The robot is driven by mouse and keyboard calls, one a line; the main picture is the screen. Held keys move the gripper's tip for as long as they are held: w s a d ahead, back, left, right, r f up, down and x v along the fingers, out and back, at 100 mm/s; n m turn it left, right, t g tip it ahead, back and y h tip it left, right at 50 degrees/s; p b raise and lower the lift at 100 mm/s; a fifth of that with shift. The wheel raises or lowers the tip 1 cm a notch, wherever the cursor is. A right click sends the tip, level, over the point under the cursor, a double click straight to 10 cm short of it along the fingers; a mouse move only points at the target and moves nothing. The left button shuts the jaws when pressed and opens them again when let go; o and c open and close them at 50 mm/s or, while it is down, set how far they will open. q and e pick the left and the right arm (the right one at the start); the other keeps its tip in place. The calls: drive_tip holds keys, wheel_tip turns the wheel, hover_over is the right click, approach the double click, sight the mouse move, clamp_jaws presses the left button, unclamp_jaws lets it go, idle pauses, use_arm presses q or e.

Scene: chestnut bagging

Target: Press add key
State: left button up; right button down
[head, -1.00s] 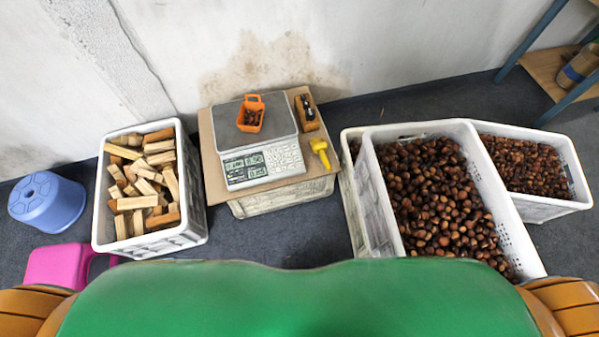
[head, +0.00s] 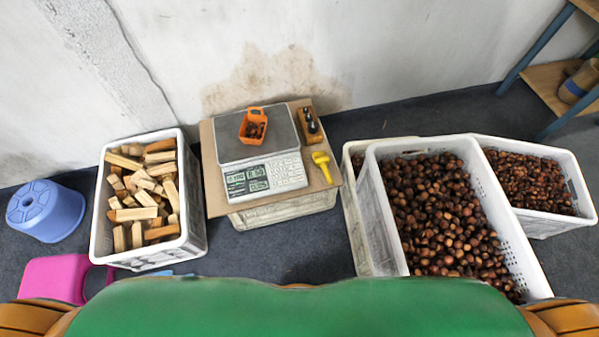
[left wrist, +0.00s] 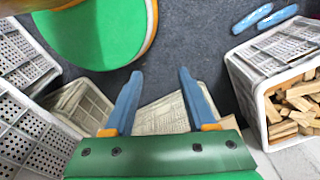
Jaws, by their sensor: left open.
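The white scale (head: 264,178) stands on a brown board on an upturned crate by the wall. Its front panel has a display and a block of keys (head: 287,170); single keys are too small to tell apart, so I cannot pick out the add key. An orange basket (head: 253,126) with some chestnuts in it sits on the scale's grey plate. My left gripper (left wrist: 160,73) shows only in the left wrist view, its two blue fingers apart and nothing between them. It points over the dark floor, with white crates below. My right gripper is in neither view.
A yellow tool (head: 321,163) and a wooden block with a black-handled tool (head: 311,126) lie right of the scale. A crate of wood pieces (head: 99,225) stands left, crates of chestnuts (head: 505,235) right. A blue stool (head: 45,209) and pink stool (head: 54,279) are at far left.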

use_arm(q)
clamp_jaws()
idle(1.8)
